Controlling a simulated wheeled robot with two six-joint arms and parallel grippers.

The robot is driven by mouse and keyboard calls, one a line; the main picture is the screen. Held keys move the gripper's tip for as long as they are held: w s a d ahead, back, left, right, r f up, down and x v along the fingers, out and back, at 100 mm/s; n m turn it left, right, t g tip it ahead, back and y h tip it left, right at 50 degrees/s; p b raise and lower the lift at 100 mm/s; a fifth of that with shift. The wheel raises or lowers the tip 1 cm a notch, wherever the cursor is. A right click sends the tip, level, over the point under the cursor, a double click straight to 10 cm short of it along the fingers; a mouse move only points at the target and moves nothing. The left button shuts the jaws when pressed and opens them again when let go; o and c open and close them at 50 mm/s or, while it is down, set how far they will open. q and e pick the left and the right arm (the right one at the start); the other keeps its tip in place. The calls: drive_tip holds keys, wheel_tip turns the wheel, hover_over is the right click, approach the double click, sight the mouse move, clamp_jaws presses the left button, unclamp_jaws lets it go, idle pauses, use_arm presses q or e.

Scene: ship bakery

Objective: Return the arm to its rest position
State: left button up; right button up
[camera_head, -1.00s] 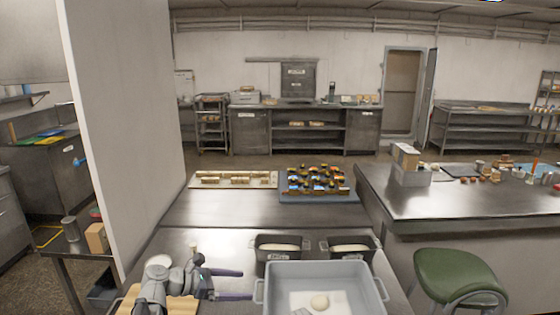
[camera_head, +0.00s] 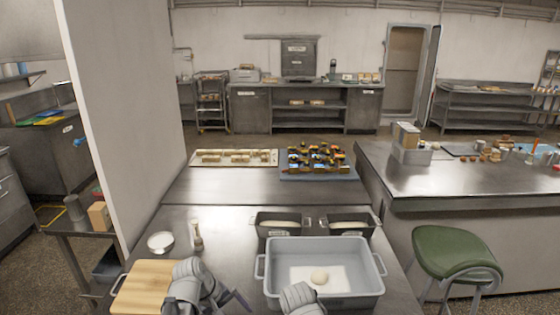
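My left arm reaches in at the bottom, over the wooden board (camera_head: 140,287). Its gripper (camera_head: 238,300) is low beside the left wall of the grey bin, partly cut off by the bottom edge; I cannot tell whether it is open or shut. A link of my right arm shows at the bottom, in front of the grey bin (camera_head: 374,285). My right gripper is not in view. A dough ball (camera_head: 319,277) lies on a white sheet (camera_head: 335,288) inside the bin.
Two dark loaf pans (camera_head: 262,231) with dough stand behind the bin. A white bowl (camera_head: 160,242) and a small upright object (camera_head: 197,236) stand behind the board. A tray of pastries (camera_head: 235,154) and a blue tray (camera_head: 318,175) lie farther back. A green stool (camera_head: 452,250) stands right.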

use_arm(q)
drive_tip(key=s+a+f+m+y, duration=0.2)
drive_tip(key=s+a+m+y, duration=0.25)
drive_tip(key=m, duration=0.35)
drive_tip(key=s+d+f+m+b, duration=0.1)
drive_tip(key=s+d+f+b, duration=0.1)
drive_tip(key=d, duration=0.3)
drive_tip(key=s+d+f+m+g+y+b, duration=0.1)
drive_tip(key=s+d+f+m+b, duration=0.1)
drive_tip(key=d, duration=0.4)
drive_tip(key=shift+s+d+f+g+b, duration=0.15)
drive_tip(key=shift+s+f+g+b, duration=0.2)
drive_tip(key=shift+s+b, duration=0.35)
drive_tip(key=shift+s, duration=0.1)
